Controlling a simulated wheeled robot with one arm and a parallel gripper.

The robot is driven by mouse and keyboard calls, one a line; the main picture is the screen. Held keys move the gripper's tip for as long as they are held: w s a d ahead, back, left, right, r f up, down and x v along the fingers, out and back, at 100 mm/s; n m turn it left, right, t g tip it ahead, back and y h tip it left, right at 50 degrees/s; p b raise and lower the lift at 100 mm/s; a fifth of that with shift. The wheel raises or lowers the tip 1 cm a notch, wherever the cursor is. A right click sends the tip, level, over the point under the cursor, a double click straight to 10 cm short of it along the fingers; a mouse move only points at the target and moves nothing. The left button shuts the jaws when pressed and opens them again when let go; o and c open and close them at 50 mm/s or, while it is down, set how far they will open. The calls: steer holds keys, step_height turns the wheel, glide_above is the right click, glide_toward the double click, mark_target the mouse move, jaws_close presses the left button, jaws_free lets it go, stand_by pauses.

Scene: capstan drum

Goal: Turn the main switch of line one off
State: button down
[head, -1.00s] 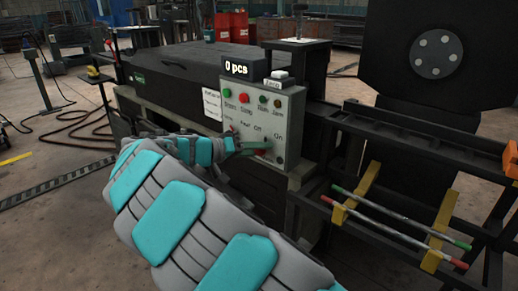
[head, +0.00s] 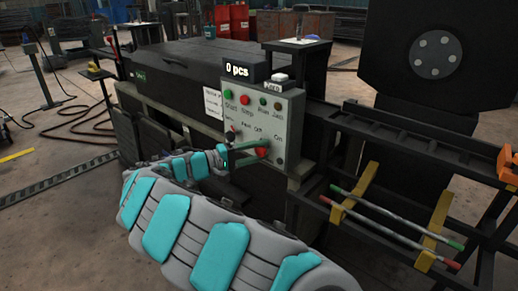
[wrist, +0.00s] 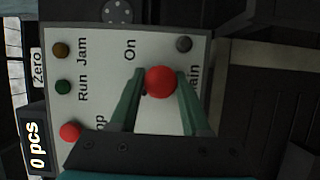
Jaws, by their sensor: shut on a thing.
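The main switch is a red knob (head: 263,154) low on the grey control panel (head: 293,108), between the words "Off" and "On". In the wrist view the red knob (wrist: 161,82) sits between the two green fingers of my gripper (wrist: 159,92), next to the partly covered label "Main". My gripper (head: 258,150) is shut on the knob in the head view, coming in from the left. The fingers hide part of the knob, so its exact angle is hard to read.
The panel also carries a green start button (head: 228,98), a red stop button (head: 245,98) and lamps marked Run and Jam. A counter (head: 238,70) reading "0 pcs" stands on top. Two rods (head: 390,222) lie on yellow brackets to the right.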

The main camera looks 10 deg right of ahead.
steer(key=shift+n, duration=0.3)
steer(key=shift+c, duration=2)
jaws_free()
steer(key=v, duration=0.7)
steer(key=shift+a+b, duration=0.3)
steer(key=shift+a, duration=0.1)
steer(key=shift+s+f, duration=0.1)
